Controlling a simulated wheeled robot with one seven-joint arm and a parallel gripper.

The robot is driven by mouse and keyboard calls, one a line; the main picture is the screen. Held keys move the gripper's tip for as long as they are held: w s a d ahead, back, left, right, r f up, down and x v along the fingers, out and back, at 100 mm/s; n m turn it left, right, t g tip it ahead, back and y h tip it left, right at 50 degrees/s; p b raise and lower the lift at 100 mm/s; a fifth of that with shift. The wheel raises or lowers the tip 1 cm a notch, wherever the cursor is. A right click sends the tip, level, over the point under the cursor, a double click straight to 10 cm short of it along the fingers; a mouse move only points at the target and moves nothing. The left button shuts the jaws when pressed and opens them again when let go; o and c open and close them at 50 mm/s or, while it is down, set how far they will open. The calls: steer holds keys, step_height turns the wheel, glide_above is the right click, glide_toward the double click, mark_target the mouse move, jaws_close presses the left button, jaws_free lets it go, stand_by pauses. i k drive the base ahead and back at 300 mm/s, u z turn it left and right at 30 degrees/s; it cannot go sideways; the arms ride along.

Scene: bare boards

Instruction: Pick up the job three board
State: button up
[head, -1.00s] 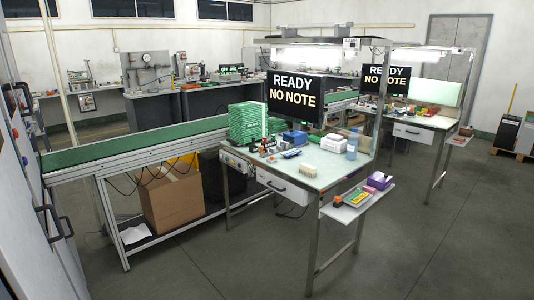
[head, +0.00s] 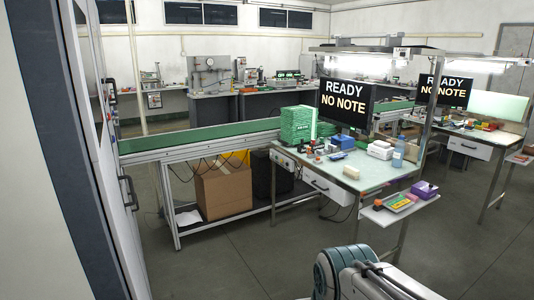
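A stack of green boards (head: 297,124) stands at the back left of the near workbench (head: 372,172), beside the conveyor's end. I cannot tell from here which board is the job three board. A small green and yellow item (head: 399,203) lies on the bench's low side shelf; it is too small to make out. My arm shows at the bottom right of the head view, well short of the bench. My gripper is not in view.
A green conveyor (head: 200,136) runs left from the bench, with a cardboard box (head: 222,190) below it. A monitor (head: 345,102) reads "READY NO NOTE". A second bench (head: 470,142) stands behind at right. A tall cabinet (head: 85,120) is close on the left. The floor ahead is clear.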

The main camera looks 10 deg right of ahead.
mark_target(333, 156)
steer(key=u, duration=0.1)
steer(key=i, duration=1.5)
steer(key=z, duration=0.85)
steer(key=k, duration=0.55)
steer(key=u, duration=0.65)
steer(key=i, duration=1.45)
steer(key=u, duration=0.25)
steer(key=i, duration=1.4)
steer(key=z, duration=1.35)
steer(key=i, duration=0.8)
steer(key=z, duration=0.85)
